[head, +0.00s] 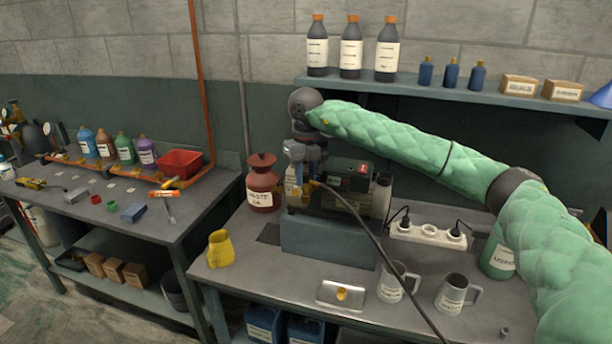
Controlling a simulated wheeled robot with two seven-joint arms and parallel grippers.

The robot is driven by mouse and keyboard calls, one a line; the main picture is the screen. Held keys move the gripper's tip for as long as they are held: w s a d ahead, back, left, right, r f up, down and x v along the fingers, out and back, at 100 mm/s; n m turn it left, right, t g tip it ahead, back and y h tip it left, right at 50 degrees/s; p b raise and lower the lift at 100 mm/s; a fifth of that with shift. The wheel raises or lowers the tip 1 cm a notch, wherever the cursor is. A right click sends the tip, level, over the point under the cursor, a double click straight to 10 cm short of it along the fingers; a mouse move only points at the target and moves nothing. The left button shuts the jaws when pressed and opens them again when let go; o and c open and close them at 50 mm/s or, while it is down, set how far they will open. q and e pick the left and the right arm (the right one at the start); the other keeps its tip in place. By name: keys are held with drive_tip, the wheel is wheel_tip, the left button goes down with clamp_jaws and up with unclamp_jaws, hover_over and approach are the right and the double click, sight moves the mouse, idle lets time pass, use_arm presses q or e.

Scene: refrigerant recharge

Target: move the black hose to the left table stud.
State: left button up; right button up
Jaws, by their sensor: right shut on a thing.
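The black hose (372,235) runs from a brass-coloured end beside the machine down across the front of the bench to the bottom edge. My right gripper (303,178) points down over the machine (345,190) and is shut on the hose near that end; the exact grip is small and partly hidden. A small grey stud (505,332) stands at the bench's front right. I cannot make out a left table stud for certain. My left gripper is out of view.
The machine sits on a grey-blue block (325,243). A red-brown canister (262,185) and yellow jug (220,248) stand left of it. A metal plate (341,294), two mugs (395,281) and a power strip (428,232) lie right and front. A shelf (450,97) overhangs behind.

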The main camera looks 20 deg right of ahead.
drive_tip(key=shift+f+n+b, duration=0.1)
drive_tip(key=shift+n+b, duration=0.3)
drive_tip(key=shift+b, duration=0.05)
drive_tip(key=shift+n+b, duration=0.8)
drive_tip(key=shift+n, duration=0.6)
drive_tip(key=shift+b, duration=0.3)
